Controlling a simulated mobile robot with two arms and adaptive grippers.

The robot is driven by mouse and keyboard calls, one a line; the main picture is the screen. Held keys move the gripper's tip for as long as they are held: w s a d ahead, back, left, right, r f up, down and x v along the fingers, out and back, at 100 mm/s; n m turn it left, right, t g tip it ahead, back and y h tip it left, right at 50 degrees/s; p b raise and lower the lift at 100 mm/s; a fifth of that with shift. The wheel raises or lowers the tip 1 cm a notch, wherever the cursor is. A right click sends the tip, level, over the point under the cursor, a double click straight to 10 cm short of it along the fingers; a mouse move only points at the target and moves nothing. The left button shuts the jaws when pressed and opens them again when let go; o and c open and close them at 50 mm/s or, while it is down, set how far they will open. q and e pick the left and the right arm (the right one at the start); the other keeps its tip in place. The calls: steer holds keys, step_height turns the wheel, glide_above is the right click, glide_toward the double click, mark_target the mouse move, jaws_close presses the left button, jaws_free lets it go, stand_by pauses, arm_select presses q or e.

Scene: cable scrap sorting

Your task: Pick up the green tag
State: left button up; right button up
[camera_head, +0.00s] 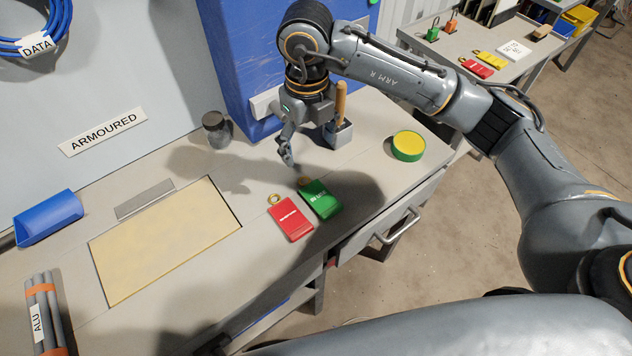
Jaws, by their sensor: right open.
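The green tag (321,200) lies flat on the grey workbench (268,268), with its ring end toward the back. A red tag (291,220) with a brass ring lies close beside it on the left. My right gripper (287,160) hangs above the bench, behind and slightly left of the green tag. It is open and empty, its fingers pointing down and apart from the tag. Its shadow falls across the bench around the tags. My left gripper is not in view.
A green and yellow tape roll (408,146) sits right of the tags. A small grey holder (337,133) with a wooden handle stands behind them. A dark cylinder (216,129) stands at the back. A tan mat (165,240) lies left; the bench between mat and tags is clear.

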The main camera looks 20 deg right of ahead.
glide_toward(317, 194)
steer(key=shift+w+a+f+p, duration=0.2)
steer(key=shift+a+f+p, duration=0.2)
steer(key=shift+a, duration=0.1)
steer(key=f, duration=0.2)
steer(key=shift+s+d+f+p, duration=0.1)
steer(key=shift+d+f+p, duration=0.1)
steer(key=shift+f+p, duration=0.2)
steer(key=f, duration=0.3)
steer(key=shift+s+d+f+p, duration=0.15)
steer(key=shift+d+f+p, duration=0.15)
steer(key=shift+p, duration=0.1)
steer(key=shift+f, duration=0.2)
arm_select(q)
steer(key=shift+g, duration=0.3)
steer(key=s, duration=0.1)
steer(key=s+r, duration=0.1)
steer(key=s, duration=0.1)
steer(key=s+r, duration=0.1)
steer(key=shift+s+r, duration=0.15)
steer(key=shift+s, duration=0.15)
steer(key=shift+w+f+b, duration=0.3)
arm_select(e)
steer(key=shift+f, duration=0.25)
steer(key=c, duration=1)
